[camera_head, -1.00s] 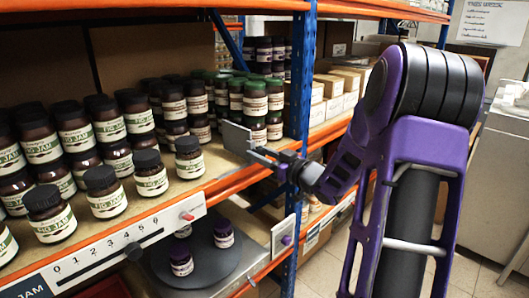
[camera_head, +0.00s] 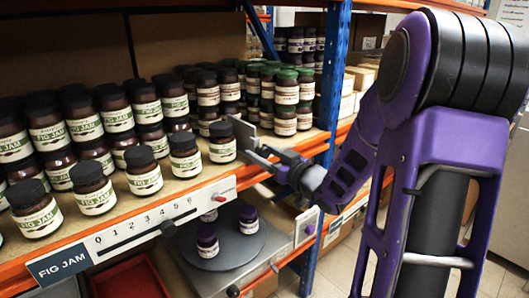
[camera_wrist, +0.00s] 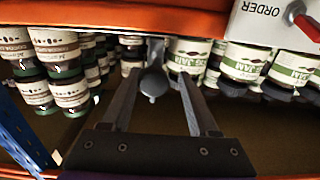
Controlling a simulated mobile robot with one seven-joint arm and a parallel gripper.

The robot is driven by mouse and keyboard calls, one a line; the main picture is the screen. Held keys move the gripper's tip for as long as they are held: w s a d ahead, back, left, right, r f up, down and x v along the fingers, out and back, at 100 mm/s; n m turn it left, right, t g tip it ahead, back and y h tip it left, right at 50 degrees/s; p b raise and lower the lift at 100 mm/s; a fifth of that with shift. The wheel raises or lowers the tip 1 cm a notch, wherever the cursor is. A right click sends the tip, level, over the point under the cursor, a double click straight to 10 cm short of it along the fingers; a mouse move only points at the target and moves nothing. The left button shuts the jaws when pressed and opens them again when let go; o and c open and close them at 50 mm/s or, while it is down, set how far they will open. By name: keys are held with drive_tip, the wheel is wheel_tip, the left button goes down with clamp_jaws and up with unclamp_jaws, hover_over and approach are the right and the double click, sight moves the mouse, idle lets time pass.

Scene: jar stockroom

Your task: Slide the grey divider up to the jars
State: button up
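The grey divider (camera_head: 245,135) is an upright plate on the shelf, just right of the nearest black-lidded fig jam jar (camera_head: 222,142). Its left edge meets that jar in the picture; I cannot tell if they touch. My gripper (camera_head: 265,156) is at the divider's front end. In the wrist view my gripper (camera_wrist: 158,80) has its fingers apart, with the divider's grey front part (camera_wrist: 152,87) between them and gaps on both sides. Fig jam jars (camera_wrist: 245,62) show right of it there. The divider's back part is hidden.
Green-lidded jars (camera_head: 286,100) stand behind and right of the divider. A blue post (camera_head: 333,80) rises right of my gripper. Purple-lidded jars (camera_head: 248,219) stand on a lower round plate.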

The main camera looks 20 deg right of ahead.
drive_tip(key=shift+o, duration=0.4)
drive_tip(key=shift+d, duration=0.1)
drive_tip(key=shift+s+d, duration=0.2)
drive_tip(key=shift+s, duration=0.1)
drive_tip(key=v, duration=1.6)
drive_tip(key=shift+s+p, duration=0.35)
drive_tip(key=shift+w, duration=0.1)
